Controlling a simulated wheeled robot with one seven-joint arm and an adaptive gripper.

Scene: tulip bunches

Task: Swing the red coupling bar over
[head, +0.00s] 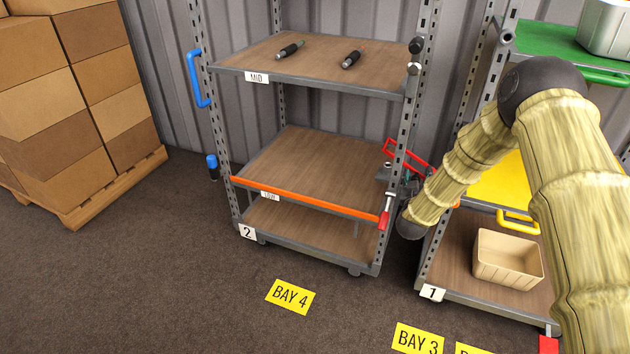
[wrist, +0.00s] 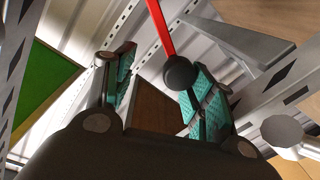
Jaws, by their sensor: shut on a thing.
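The red coupling bar (head: 412,156) shows in the head view at the right post of the trolley marked 2, in the gap beside the trolley marked 1. My gripper (head: 396,180) is at this post, partly hidden by my arm. In the wrist view the red coupling bar (wrist: 160,28) comes down from the top edge and ends in a black knob. The bar's far end is out of the wrist view.
Trolley 2 (head: 247,232) has two dark cylindrical tools (head: 290,49) on its MID shelf and an orange bar (head: 300,199) across the front of its LOW shelf. Trolley 1 (head: 432,293) holds a beige bin (head: 507,262). Boxes on a pallet (head: 115,190) stand left. Floor in front is clear.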

